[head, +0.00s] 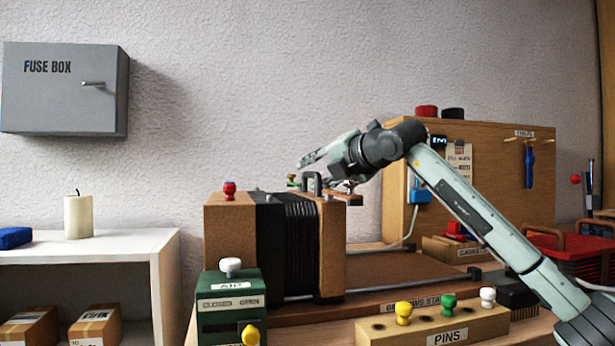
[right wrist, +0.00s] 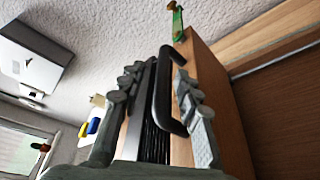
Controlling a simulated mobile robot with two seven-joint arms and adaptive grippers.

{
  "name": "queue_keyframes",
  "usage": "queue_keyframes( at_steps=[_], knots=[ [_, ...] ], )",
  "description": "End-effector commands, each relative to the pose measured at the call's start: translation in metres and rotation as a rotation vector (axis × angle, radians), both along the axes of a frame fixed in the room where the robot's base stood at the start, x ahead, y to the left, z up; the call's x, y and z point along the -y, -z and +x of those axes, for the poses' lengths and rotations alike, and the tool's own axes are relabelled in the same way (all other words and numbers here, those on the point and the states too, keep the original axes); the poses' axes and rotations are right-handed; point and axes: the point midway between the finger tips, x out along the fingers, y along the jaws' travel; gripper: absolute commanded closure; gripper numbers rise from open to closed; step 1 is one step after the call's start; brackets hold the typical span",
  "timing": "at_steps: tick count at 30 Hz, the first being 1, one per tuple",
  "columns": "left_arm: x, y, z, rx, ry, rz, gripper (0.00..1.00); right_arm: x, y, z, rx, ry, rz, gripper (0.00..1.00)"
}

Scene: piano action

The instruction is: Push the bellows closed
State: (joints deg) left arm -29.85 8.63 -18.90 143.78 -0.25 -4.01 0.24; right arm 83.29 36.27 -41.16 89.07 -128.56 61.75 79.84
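The bellows (head: 300,240) stand upright on the bench, with black pleats between a fixed wooden block (head: 228,225) on the left and a wooden end board (head: 332,250) on the right. The pleats are narrow, and bare base shows to the right of the board. A dark handle (head: 312,182) sits on top at the board; it also shows in the right wrist view (right wrist: 160,92). My right gripper (head: 325,172) is over the top of the board. In the right wrist view its fingers (right wrist: 160,100) are apart, one on each side of the handle. My left gripper is not in view.
A green AIR box (head: 232,300) stands in front of the bellows, and a PINS block (head: 430,325) with coloured knobs stands front right. A wooden tool panel (head: 500,180) rises behind. The bellows stand (head: 400,272) is clear right of the board.

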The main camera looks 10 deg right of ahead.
Motion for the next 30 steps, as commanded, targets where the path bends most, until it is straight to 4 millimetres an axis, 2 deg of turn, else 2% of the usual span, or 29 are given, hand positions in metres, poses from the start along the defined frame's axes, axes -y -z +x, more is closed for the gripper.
queue_keyframes(
  at_steps=[6, 12, 18, 30],
  knots=[
    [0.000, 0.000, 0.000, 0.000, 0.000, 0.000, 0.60, 0.016, -0.010, -0.045, 0.003, -0.001, -0.002, 0.67],
    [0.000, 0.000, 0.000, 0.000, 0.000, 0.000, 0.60, 0.027, -0.017, -0.075, 0.001, -0.002, -0.001, 0.67],
    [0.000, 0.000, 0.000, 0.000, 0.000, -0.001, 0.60, 0.030, -0.019, -0.086, 0.000, -0.002, -0.002, 0.67],
    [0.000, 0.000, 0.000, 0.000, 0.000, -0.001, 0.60, 0.030, -0.019, -0.086, -0.001, -0.002, -0.001, 0.67]
  ],
)
